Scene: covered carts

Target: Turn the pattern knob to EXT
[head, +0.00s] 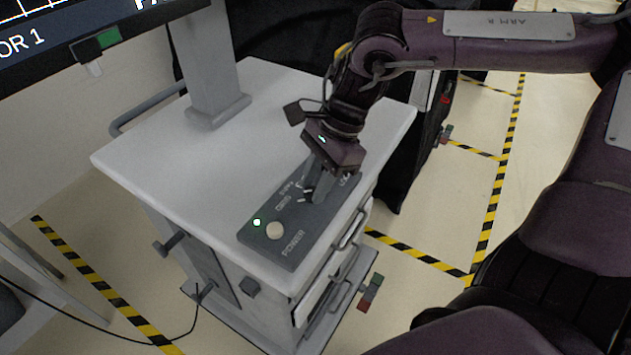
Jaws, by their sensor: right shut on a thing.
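A dark grey control panel (259,233) lies on the front edge of the cart's white top. Part of the dial lettering shows left of the fingers, but the knob's pointing direction cannot be read. My left gripper is out of view.
The white cart top (150,152) is otherwise clear. A grey post (206,75) carries a screen (60,40) at the upper left. Drawer handles (312,300) stick out in front. Yellow-black tape (420,254) marks the floor.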

